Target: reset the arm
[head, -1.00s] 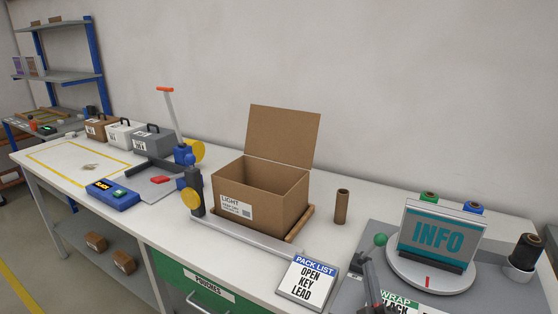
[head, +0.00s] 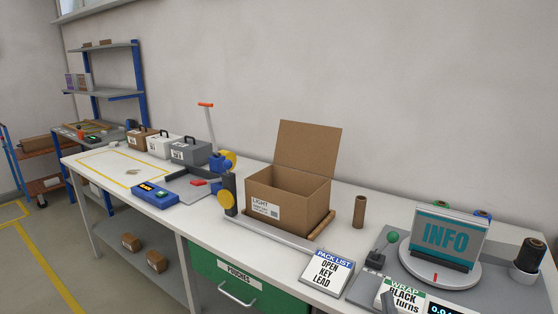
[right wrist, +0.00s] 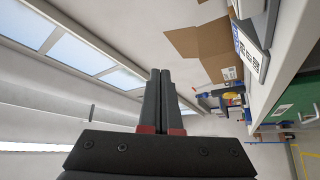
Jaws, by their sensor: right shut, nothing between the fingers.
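My right gripper (right wrist: 160,76) shows in the right wrist view with its two dark fingers together and nothing between them. My left gripper is in neither view.
The white bench (head: 215,233) holds a pack list sign (head: 327,271), a cardboard tube (head: 359,212), a turntable with an INFO screen (head: 446,238), a green-knobbed lever (head: 384,251), and several toolboxes (head: 188,151) at the left. A green drawer (head: 238,283) is below.

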